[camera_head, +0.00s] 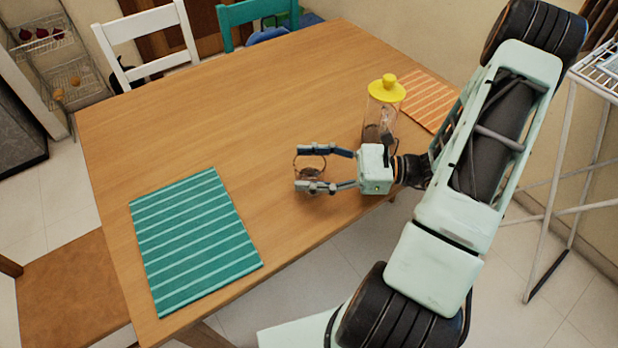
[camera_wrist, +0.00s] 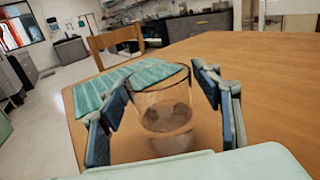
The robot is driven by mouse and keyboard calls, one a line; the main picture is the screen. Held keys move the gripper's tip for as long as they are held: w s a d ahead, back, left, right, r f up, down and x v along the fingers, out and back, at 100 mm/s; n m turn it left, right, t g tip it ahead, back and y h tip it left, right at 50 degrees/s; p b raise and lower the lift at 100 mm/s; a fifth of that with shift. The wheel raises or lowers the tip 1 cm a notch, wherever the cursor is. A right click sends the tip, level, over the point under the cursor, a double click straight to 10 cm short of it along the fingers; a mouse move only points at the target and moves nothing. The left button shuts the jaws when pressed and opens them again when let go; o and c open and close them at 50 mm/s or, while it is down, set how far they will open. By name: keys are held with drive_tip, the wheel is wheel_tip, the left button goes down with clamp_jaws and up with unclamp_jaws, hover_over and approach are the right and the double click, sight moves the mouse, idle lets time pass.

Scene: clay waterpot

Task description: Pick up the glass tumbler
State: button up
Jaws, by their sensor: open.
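The glass tumbler (camera_wrist: 165,108) is clear, with a dark rim, and stands upright on the wooden table. In the head view the tumbler (camera_head: 310,168) shows as a small see-through shape near the table's front right part. My gripper (camera_head: 312,170) is open, with one finger on each side of the tumbler. In the wrist view my gripper (camera_wrist: 164,105) also has the tumbler between its two blue-padded fingers, and a gap shows by the right finger. The left finger is close to the glass; I cannot tell if it touches. The lower part of the tumbler is near my palm's edge.
A jar with a yellow lid (camera_head: 386,92) stands just behind my gripper. An orange striped mat (camera_head: 430,100) lies at the right. A teal striped mat (camera_head: 192,240) lies at the left. The middle of the table is clear. A white drying rack (camera_head: 570,160) stands at the right.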

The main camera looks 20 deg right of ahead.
drive_tip(key=x, duration=0.5)
drive_tip(key=shift+c, duration=0.5)
clamp_jaws()
idle(0.4)
